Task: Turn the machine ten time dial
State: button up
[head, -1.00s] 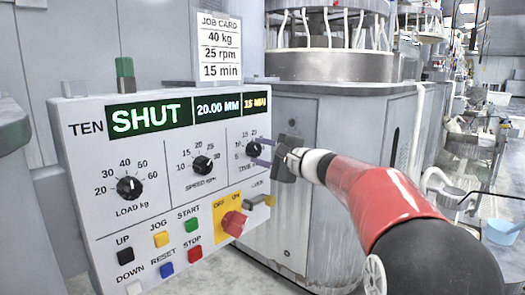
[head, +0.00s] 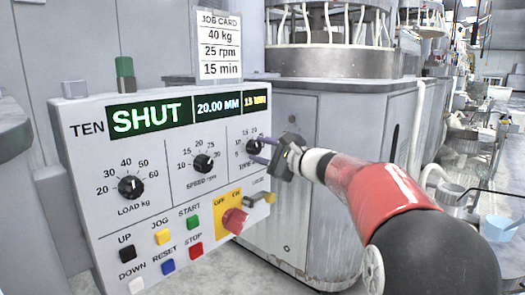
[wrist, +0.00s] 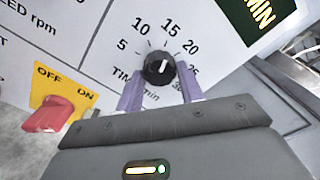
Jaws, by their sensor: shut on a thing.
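The ten machine's panel (head: 150,220) faces me with its display reading SHUT, 20.00 MM and a small yellow figure that looks like 15 MIN. The time dial (wrist: 158,68) is a black round knob at the panel's right; it also shows in the head view (head: 254,147). Its white mark points up, close to the 15 on its scale. My gripper (wrist: 159,86) is shut on the knob, one purple finger on each side. In the head view my gripper (head: 262,150) reaches the dial from the right and hides part of its scale.
A red switch (head: 234,221) on a yellow OFF/ON plate sits below the dial, near my gripper. The speed dial (head: 203,163) and load dial (head: 131,187) lie to the left. A job card (head: 219,45) above the panel reads 40 kg, 25 rpm, 15 min.

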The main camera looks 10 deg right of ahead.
jog(key=shift+f, duration=0.1)
jog(key=o, duration=1)
jog(key=shift+s+d, duration=0.1)
jog(key=v, duration=0.7)
jog(key=shift+s+d, duration=0.2)
jog(key=shift+a, duration=0.1)
